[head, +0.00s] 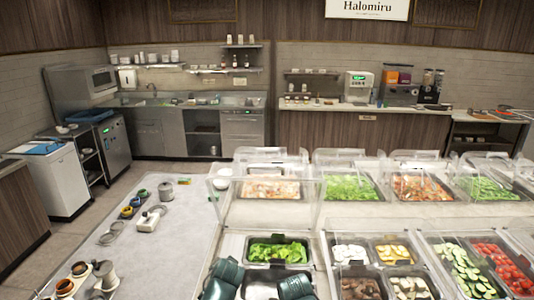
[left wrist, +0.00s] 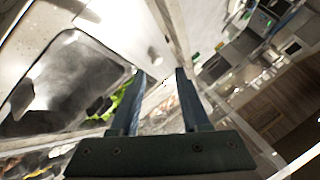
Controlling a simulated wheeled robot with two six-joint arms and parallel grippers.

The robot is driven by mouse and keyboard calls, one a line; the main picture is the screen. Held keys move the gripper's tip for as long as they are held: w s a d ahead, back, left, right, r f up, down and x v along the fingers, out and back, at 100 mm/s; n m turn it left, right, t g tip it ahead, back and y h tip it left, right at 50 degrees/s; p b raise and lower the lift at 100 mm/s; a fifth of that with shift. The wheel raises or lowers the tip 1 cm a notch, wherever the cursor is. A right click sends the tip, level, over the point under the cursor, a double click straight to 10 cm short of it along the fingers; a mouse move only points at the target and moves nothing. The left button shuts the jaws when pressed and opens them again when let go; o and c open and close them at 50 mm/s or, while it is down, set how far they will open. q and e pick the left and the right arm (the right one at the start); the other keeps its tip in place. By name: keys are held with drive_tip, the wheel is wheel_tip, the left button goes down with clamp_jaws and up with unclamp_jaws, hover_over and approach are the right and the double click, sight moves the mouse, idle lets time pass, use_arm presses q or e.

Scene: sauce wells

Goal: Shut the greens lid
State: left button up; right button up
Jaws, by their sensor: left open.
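The greens well (head: 277,251) is in the front row in the head view, filled with bright leaves and uncovered on top. A clear panel (head: 268,208) stands raised behind it and looks like its lid; its edges are faint. My left gripper (left wrist: 165,73) is open and empty in the left wrist view, with nothing between its two dark fingers. Some of the greens (left wrist: 127,98) show beside and behind its left finger. Dark green parts of mine show at the bottom edge of the head view; their fingertips cannot be made out.
A dark, empty-looking well (left wrist: 60,85) is left of my fingers in the left wrist view. Egg and mushroom wells (head: 350,252) lie right of the greens in the head view. Other clear covers (head: 340,160) stand over the back row. A grey counter (head: 150,255) is on the left.

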sight(268, 173)
use_arm(q)
drive_tip(key=w+r+m+t+p, duration=0.1)
drive_tip(key=w+r+m+t, duration=0.4)
drive_tip(key=r, duration=0.5)
drive_tip(key=w+d+r+m+t+h+p, duration=0.1)
drive_tip(key=d+r+m+t+h+p, duration=0.35)
drive_tip(key=r+m+h, duration=0.8)
drive_tip(key=shift+y, duration=0.85)
drive_tip(key=x, duration=0.5)
drive_tip(key=d+r+p+x, duration=0.1)
drive_tip(key=x, duration=0.4)
drive_tip(key=s+d+x, duration=0.1)
drive_tip(key=x, duration=0.4)
drive_tip(key=shift+w+d+r+p, duration=0.1)
drive_tip(key=shift+w+r+p, duration=0.05)
drive_tip(key=shift+r+p, duration=0.25)
clamp_jaws()
